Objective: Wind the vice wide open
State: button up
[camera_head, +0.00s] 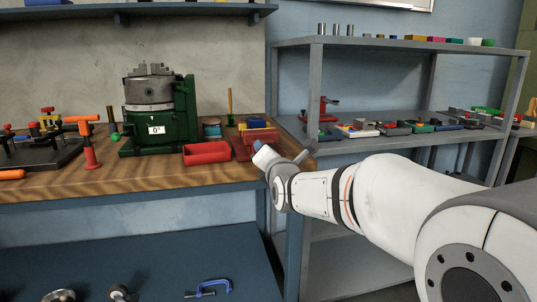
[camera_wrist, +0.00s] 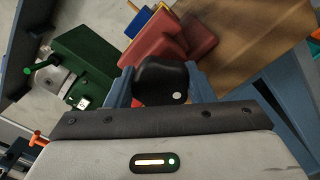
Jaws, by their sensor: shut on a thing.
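The red vice (camera_head: 241,148) sits on the wooden bench near its right end, and its red body also shows in the wrist view (camera_wrist: 158,40). A black rounded knob (camera_wrist: 160,78), which looks like the vice's handle, fills the space between my gripper's blue fingers (camera_wrist: 161,88). My gripper is shut on this knob. In the head view my gripper (camera_head: 265,156) is at the front right of the vice, and the knob is hidden there. The jaw gap cannot be judged clearly.
A red open bin (camera_head: 207,152) stands left of the vice. A green machine (camera_head: 158,115) stands behind the bin. Blue and yellow (camera_head: 256,123) pieces show by the vice. A grey shelf rack (camera_head: 400,45) stands right of the bench, behind my arm.

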jog(key=shift+r+n, duration=0.2)
jog(key=shift+n, duration=0.4)
jog(key=o, duration=1)
jog(key=shift+f, duration=0.2)
jog(key=shift+c, duration=0.2)
jog(key=p+v, duration=0.1)
jog(key=v, duration=0.6)
jog(key=shift+s+p, duration=0.35)
jog(key=shift+d, duration=0.1)
